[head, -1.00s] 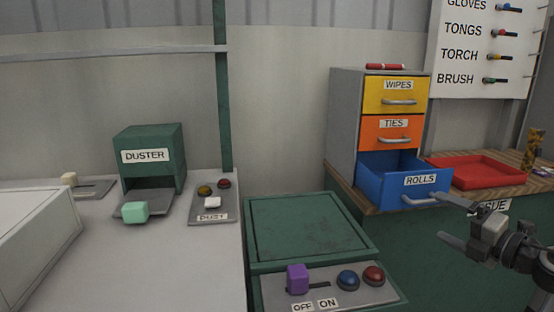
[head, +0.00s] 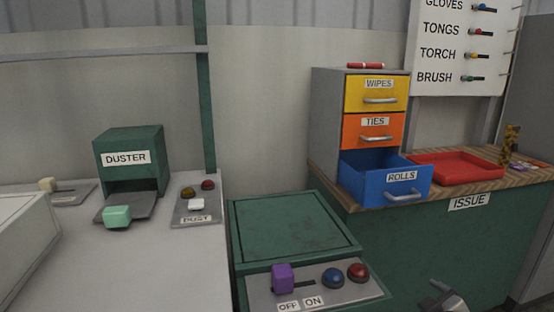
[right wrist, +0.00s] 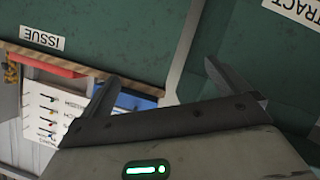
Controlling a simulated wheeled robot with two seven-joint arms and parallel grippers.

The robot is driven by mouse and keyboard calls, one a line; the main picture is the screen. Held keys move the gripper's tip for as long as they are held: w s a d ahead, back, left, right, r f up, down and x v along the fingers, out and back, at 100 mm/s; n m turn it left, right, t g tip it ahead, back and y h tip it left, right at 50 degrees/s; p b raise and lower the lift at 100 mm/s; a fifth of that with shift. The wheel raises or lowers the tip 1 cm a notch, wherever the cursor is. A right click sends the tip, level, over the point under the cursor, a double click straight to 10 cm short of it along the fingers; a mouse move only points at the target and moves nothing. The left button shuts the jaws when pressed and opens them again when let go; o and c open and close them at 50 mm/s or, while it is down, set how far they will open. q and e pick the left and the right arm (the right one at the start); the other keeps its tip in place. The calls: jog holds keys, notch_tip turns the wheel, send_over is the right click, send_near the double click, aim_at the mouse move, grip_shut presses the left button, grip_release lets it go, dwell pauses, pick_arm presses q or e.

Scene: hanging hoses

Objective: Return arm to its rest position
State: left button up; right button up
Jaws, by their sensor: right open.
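My right gripper (right wrist: 160,84) is open and empty in the right wrist view, its two fingers spread wide apart. In the head view only a small part of my right gripper (head: 446,298) shows at the bottom edge, in front of the green ISSUE counter (head: 420,245). It is below and clear of the open blue ROLLS drawer (head: 385,190). The rest of the right arm is out of the head view. My left arm and gripper are not in view.
The drawer cabinet (head: 328,130) has its yellow and orange drawers shut. A red tray (head: 455,176) lies on the counter. A green bench (head: 290,228) with a purple slider (head: 283,278) and buttons is left of the gripper. A green duster box (head: 130,150) stands further left.

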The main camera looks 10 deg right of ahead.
jog(key=s+a+f+m+g+y, duration=0.1)
jog(key=s+a+f+y, duration=0.15)
jog(key=s+a, duration=0.45)
jog(key=s+a+f+g+y, duration=0.1)
jog(key=s+a+f, duration=0.3)
jog(key=a, duration=0.4)
jog(key=s+a+r+m+y+p, duration=0.1)
jog(key=s+a+r+m+p, duration=0.1)
jog(key=s+a, duration=0.7)
jog(key=shift+a+r+p, duration=0.2)
jog(key=shift+r+p, duration=0.4)
jog(key=shift+r, duration=0.2)
jog(key=shift+f, duration=0.2)
